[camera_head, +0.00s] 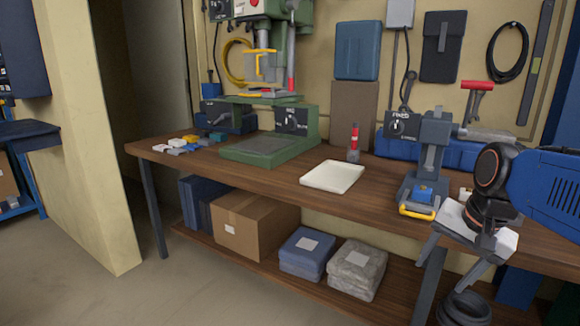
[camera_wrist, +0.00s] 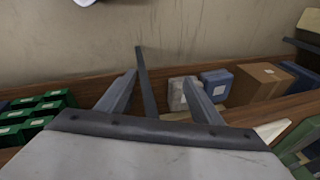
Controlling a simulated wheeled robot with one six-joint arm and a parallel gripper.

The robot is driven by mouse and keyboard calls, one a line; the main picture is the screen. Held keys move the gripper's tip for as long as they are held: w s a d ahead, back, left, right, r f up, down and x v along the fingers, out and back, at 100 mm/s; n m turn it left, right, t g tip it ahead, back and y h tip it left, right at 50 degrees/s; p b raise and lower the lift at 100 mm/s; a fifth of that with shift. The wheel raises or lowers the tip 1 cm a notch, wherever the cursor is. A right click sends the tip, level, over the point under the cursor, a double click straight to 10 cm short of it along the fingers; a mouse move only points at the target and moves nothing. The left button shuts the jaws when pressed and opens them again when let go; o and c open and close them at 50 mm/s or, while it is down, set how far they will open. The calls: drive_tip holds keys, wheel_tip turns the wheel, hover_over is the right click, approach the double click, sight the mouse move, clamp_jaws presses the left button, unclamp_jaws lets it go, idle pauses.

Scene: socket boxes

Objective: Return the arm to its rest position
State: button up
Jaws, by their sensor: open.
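My gripper (camera_head: 444,274) is at the right of the head view, in front of the workbench's right part. Its two grey fingers are spread apart and point down toward the floor. In the wrist view my gripper (camera_wrist: 160,76) shows both fingers with a wide gap and nothing held. A dark bench leg (camera_wrist: 146,85) shows behind that gap. My blue arm link with its dark, orange-ringed joint is bent above the gripper.
The wooden workbench (camera_head: 275,180) carries a green drill press (camera_head: 270,135), a pale tray (camera_head: 332,177) and a grey clamp-like stand (camera_head: 433,150) close to my arm. A cardboard box (camera_head: 240,222) sits on the lower shelf. Green bins (camera_wrist: 40,110) show in the wrist view. The floor at left is clear.

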drive_tip(key=s+a+f+n+t, duration=0.1)
drive_tip(key=s+a+f+n, duration=0.1)
drive_tip(key=s+f+n, duration=0.6)
drive_tip(key=shift+s+a+h, duration=0.4)
drive_tip(key=shift+s, duration=0.4)
drive_tip(key=shift+c, duration=0.3)
